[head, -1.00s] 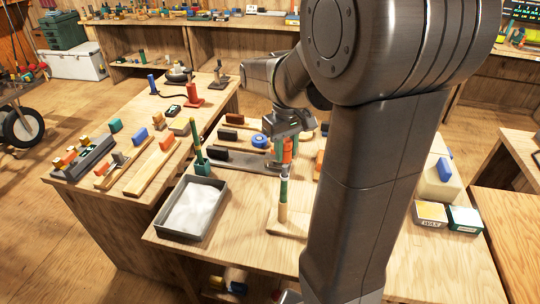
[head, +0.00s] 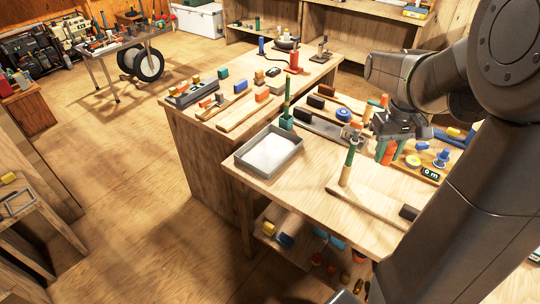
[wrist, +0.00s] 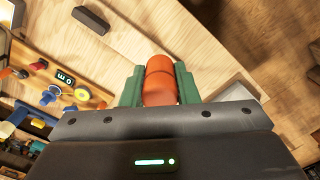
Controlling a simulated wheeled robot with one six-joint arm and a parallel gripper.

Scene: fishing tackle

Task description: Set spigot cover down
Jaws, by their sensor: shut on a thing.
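The orange-red spigot cover (wrist: 160,72) is a short cylinder held between the green fingers of my gripper (wrist: 159,92) in the wrist view. In the head view, my gripper (head: 386,150) points down, shut on the cover (head: 390,153), which hangs above the bench (head: 318,178). The fingers hide part of it. The cover appears apart from the post.
A grey tray (head: 243,163) with white contents stands at the bench's left. A black block (head: 408,213) lies at the board's right end. A board with blue and yellow parts (head: 425,173) is right of my gripper. Bare bench lies between tray and post.

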